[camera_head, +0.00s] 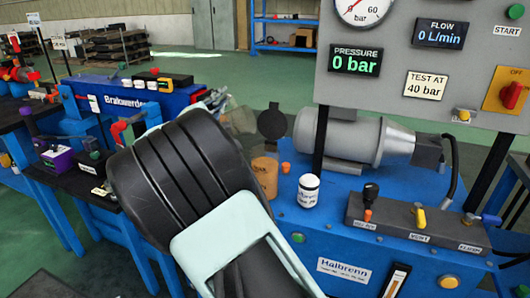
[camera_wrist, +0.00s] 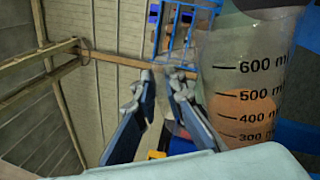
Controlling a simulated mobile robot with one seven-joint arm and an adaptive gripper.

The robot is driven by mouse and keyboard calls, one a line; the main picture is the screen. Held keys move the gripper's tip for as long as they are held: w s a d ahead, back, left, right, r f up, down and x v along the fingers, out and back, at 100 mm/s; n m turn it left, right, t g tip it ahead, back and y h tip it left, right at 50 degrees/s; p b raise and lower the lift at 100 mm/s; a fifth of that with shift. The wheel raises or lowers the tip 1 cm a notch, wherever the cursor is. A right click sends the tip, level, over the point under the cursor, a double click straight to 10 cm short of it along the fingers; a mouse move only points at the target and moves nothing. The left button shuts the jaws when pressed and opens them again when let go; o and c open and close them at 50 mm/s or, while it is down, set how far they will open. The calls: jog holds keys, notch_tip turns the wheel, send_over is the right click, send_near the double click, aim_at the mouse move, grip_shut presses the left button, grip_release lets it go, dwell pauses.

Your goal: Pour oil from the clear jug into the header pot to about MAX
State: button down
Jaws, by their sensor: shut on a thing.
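The clear jug (camera_wrist: 262,50) fills the right of the wrist view, with black marks from 300 to 600 ml. Orange oil (camera_wrist: 250,108) shows through its wall, up to about the 500 mark. My gripper (camera_wrist: 168,90) is beside the jug, its fingers close together; it is shut on the jug, but the gripped part is hard to see. In the head view my arm hides the gripper, and a faint clear part of the jug (camera_head: 238,117) shows behind it.
A grey motor (camera_head: 345,138) lies behind, under the gauge panel (camera_head: 425,60). A valve block (camera_head: 415,218) is at the right.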

jog(key=shift+d+r+m, duration=0.2)
jog(key=shift+r+m, duration=0.1)
dwell(0.4)
jog(key=a+f+n+p, duration=0.1)
jog(key=n, duration=0.1)
jog(key=w+a+f+n+y+p, duration=0.1)
jog(key=f+n, duration=0.1)
jog(key=a+f+n+p, duration=0.1)
jog(key=f+n, duration=0.1)
jog(key=shift+w+a+p, duration=0.15)
jog(key=shift+a+p, duration=0.15)
jog(key=shift+a, duration=0.1)
jog(key=shift+f, duration=0.25)
jog(key=w+a+f+n+g+y+p, duration=0.1)
jog(key=w+a+f+n+p, duration=0.1)
jog(key=a+f+n+p, duration=0.3)
jog(key=shift+w+a+f+n+g, duration=0.25)
jog(key=shift+a+f+n, duration=0.4)
jog(key=shift+f+n, duration=1.65)
jog(key=shift+s+f+m, duration=0.1)
jog(key=shift+f+m, duration=0.15)
jog(key=shift+m, duration=0.05)
